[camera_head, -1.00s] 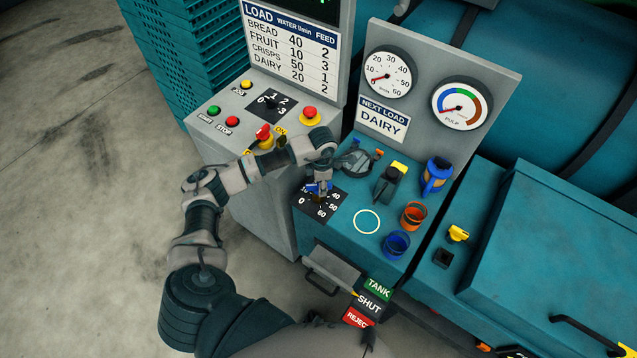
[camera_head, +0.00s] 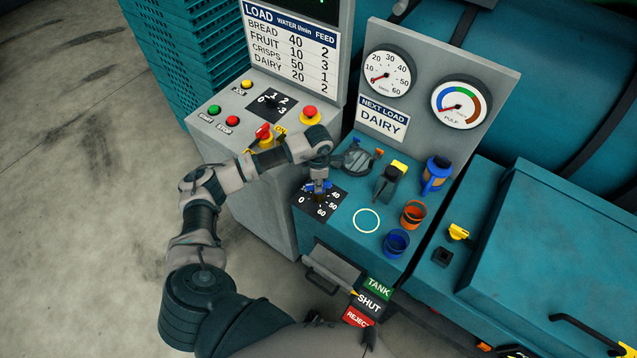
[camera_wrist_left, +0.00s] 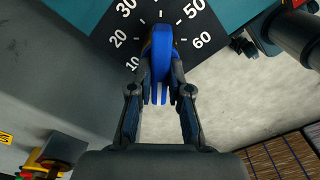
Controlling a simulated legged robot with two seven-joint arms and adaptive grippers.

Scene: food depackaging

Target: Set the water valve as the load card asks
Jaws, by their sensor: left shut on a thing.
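The blue water valve handle (camera_wrist_left: 161,62) stands over a black dial plate (camera_head: 309,207) marked up to 60; it also shows in the head view (camera_head: 326,184). My left gripper (camera_head: 319,188) is shut on the handle, with one finger on each side in the left wrist view (camera_wrist_left: 160,88). The load card (camera_head: 383,122) reads DAIRY. The load table (camera_head: 290,52) gives DAIRY water 20, feed 2. The water gauge (camera_head: 388,76) has its red needle near the low end. My right gripper is not in view.
A feed dial (camera_head: 270,101), buttons and a red-handled switch (camera_head: 263,132) are on the grey panel at left. A TANK/SHUT/REJECT lever plate (camera_head: 369,302) is below.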

